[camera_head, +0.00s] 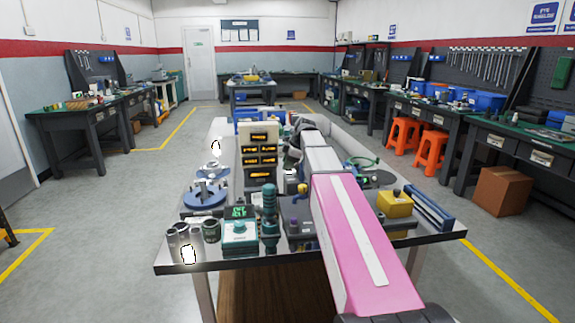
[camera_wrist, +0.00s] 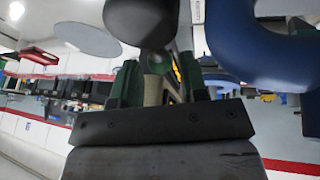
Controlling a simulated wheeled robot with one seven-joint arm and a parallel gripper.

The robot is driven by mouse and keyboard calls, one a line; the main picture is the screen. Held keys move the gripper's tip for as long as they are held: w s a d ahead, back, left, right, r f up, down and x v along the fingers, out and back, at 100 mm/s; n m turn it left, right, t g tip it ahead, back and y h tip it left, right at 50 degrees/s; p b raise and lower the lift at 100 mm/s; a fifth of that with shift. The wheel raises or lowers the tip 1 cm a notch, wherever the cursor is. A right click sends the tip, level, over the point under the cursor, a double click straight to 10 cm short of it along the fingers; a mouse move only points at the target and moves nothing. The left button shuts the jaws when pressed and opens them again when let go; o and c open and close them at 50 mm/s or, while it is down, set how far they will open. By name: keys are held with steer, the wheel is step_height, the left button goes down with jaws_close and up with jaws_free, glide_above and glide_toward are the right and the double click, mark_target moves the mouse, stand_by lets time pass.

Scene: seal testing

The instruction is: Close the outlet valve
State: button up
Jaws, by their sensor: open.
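I cannot tell for sure which part is the outlet valve. My arm reaches out over the steel test bench (camera_head: 340,243), and its far end hides part of the rig in the head view. In the wrist view my gripper (camera_wrist: 158,80) is open, with its two green-padded fingers apart. A pale cylindrical part (camera_wrist: 153,90) shows between the fingers; I cannot tell if they touch it. A dark rounded part (camera_wrist: 140,20) is close beyond the fingertips, and a thick blue curved part (camera_wrist: 235,45) is close at the right.
A beige panel with orange displays (camera_head: 259,155) stands left of my arm. Blue discs (camera_head: 205,194), a teal box (camera_head: 239,236) and a dark teal cylinder (camera_head: 269,220) stand on the near left. A yellow box (camera_head: 395,208) is right of my arm.

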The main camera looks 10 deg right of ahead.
steer(key=v, duration=1)
steer(key=shift+r, duration=0.2)
steer(key=shift+s, duration=0.1)
steer(key=shift+c, duration=0.3)
